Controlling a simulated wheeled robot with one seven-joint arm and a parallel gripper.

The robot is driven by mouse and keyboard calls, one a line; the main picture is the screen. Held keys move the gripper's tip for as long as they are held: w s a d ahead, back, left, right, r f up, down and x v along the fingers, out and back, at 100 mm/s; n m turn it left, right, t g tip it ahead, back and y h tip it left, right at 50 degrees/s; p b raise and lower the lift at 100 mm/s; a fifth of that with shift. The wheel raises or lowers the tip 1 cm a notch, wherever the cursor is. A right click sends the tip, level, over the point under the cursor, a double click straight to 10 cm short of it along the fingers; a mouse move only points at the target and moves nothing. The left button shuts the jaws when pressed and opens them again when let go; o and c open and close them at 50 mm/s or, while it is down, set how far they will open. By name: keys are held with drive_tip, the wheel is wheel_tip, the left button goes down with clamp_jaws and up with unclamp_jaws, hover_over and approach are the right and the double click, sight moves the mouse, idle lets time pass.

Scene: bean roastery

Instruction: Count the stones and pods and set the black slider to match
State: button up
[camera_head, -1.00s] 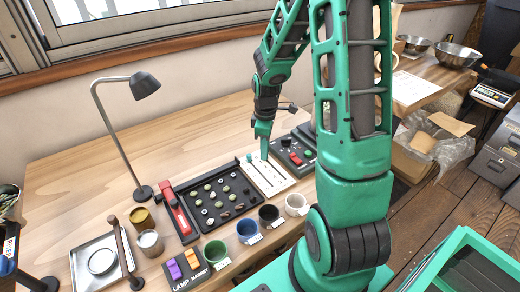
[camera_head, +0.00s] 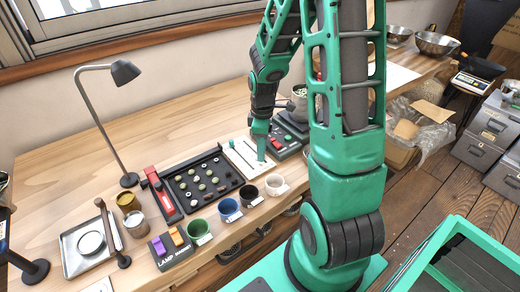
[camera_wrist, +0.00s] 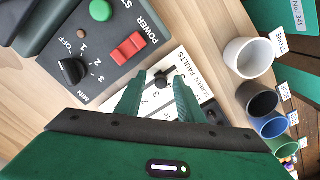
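The white slider board (camera_head: 240,158), marked SCREEN FAULTS, lies right of the black sorting tray (camera_head: 172,181). The tray holds several small pieces, green, dark and pale; they are too small to sort surely into stones and pods. In the wrist view the board (camera_wrist: 190,65) shows numbers and a black slider knob (camera_wrist: 160,80). My gripper (camera_wrist: 158,92) is open, its fingers either side of the knob's line; contact cannot be told. In the head view my gripper (camera_head: 261,157) points down over the board's right part.
White (camera_head: 276,186), black (camera_head: 249,196), blue (camera_head: 230,210) and green (camera_head: 198,231) cups line the front edge. A control box with a red switch (camera_wrist: 128,48) and black dial (camera_wrist: 72,71) stands beside the board. A lamp (camera_head: 124,72) stands at the back left.

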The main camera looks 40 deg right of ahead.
drive_tip(key=shift+a, duration=0.1)
wheel_tip(320, 180, up, 11)
drive_tip(key=shift+f, duration=0.15)
idle(0.5)
idle(0.4)
drive_tip(key=s+r+m, duration=0.3)
drive_tip(key=s+m, duration=0.4)
drive_tip(key=s, duration=0.4)
drive_tip(key=s+r+m, duration=0.4)
drive_tip(key=s+m, duration=0.4)
drive_tip(key=s, duration=0.4)
drive_tip(key=shift+a, duration=0.45)
